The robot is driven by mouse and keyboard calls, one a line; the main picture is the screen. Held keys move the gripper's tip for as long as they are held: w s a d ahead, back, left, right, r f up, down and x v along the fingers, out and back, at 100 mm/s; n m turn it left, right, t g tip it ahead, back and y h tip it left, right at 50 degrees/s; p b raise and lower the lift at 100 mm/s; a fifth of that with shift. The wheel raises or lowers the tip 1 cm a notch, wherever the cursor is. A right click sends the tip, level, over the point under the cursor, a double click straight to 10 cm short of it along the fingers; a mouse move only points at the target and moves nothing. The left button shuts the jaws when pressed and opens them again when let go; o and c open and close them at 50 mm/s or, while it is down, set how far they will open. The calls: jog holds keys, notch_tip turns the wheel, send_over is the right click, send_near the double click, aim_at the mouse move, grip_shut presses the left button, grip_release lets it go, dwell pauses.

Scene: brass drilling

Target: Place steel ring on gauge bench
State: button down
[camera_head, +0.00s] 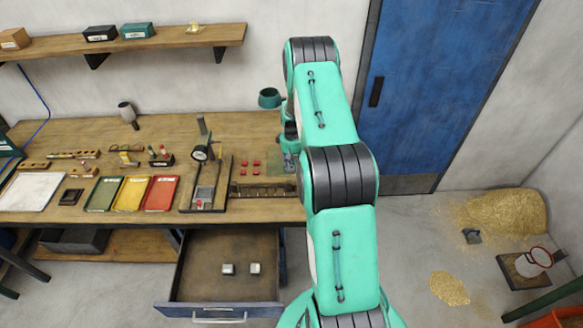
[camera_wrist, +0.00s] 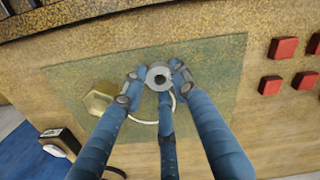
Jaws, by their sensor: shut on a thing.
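The steel ring (camera_wrist: 152,73) is a small grey disc with a dark centre hole, in the upper middle of the wrist view. My gripper (camera_wrist: 160,84) has three blue fingers, and their tips are shut around it. Ring and fingertips are over a green mat (camera_wrist: 210,60) on the wooden bench; I cannot tell whether the ring touches the mat. In the head view my arm hides the ring and most of the gripper. The long wooden workbench (camera_head: 60,212) there carries a dial gauge on a stand (camera_head: 200,153), left of my arm.
A brass hexagonal piece (camera_wrist: 97,103) lies on the mat left of the fingers. A pale curved line shows under the fingertips. Several red blocks (camera_wrist: 284,47) lie right of the mat. An open drawer (camera_head: 225,290) with two metal blocks juts out below the bench.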

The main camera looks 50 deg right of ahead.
aim_at(291, 167)
notch_tip(291, 167, up, 10)
jog(key=b, duration=0.1)
dwell(0.5)
jog(key=shift+w+a+f, duration=0.1)
jog(key=shift+a, duration=0.05)
dwell(0.7)
jog(key=w+a+f+n+b, duration=0.1)
jog(key=w+a+f+b, duration=0.15)
jog(key=a, duration=1.75)
jog(key=w+a+f+n+b, duration=0.1)
jog(key=w+a+b, duration=0.15)
jog(key=a, duration=1.75)
jog(key=s+a+f+b, duration=0.3)
jog(key=a+f+b, duration=0.6)
jog(key=shift+a+f, duration=0.2)
jog(key=shift+a, duration=0.1)
